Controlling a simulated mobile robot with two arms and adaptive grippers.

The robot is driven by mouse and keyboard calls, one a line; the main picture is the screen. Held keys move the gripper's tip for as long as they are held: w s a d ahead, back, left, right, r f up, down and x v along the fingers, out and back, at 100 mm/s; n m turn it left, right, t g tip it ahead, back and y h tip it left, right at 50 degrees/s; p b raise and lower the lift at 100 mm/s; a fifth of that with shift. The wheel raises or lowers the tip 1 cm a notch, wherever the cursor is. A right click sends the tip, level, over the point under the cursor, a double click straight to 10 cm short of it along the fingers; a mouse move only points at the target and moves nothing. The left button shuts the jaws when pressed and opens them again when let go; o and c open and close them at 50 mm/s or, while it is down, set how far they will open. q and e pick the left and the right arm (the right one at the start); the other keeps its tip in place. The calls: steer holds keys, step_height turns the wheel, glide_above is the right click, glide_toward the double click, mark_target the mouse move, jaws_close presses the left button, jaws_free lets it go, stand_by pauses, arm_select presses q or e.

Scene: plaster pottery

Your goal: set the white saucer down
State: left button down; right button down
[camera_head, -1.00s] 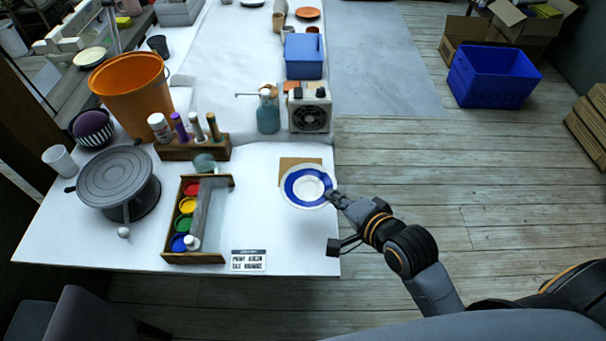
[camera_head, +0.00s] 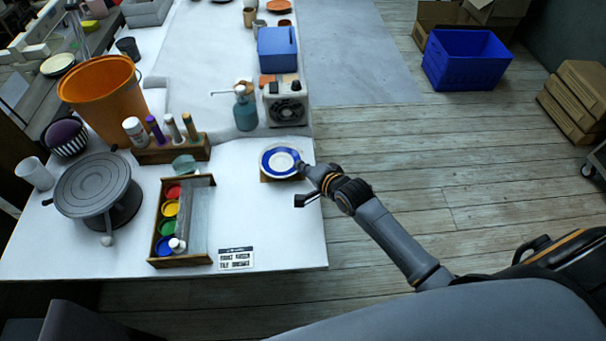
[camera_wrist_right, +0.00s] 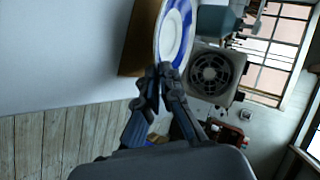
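The white saucer (camera_head: 281,161) has a wide blue ring and shows near the table's right edge in the head view. It also shows edge-cropped at the top of the right wrist view (camera_wrist_right: 171,36). My right gripper (camera_head: 304,169) is at the saucer's right rim; in the wrist view its fingertips (camera_wrist_right: 165,72) close together on the rim. A brown flat square (camera_wrist_right: 139,38) lies behind the saucer there, and only its near edge shows below the saucer in the head view. Whether the saucer touches it I cannot tell. My left gripper is out of view.
A small heater-like fan box (camera_head: 286,103) and a blue-green bottle (camera_head: 245,108) stand beyond the saucer. A wooden paint tray (camera_head: 184,262) and a printed card (camera_head: 236,258) lie to the left and front. Bare white table lies left of the saucer.

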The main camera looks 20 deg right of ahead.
mark_target(303, 182)
steer(key=shift+f, duration=1.4)
steer(key=shift+s, duration=0.1)
steer(key=c, duration=1.8)
jaws_free()
steer(key=shift+f, duration=0.1)
steer(key=v, duration=1.2)
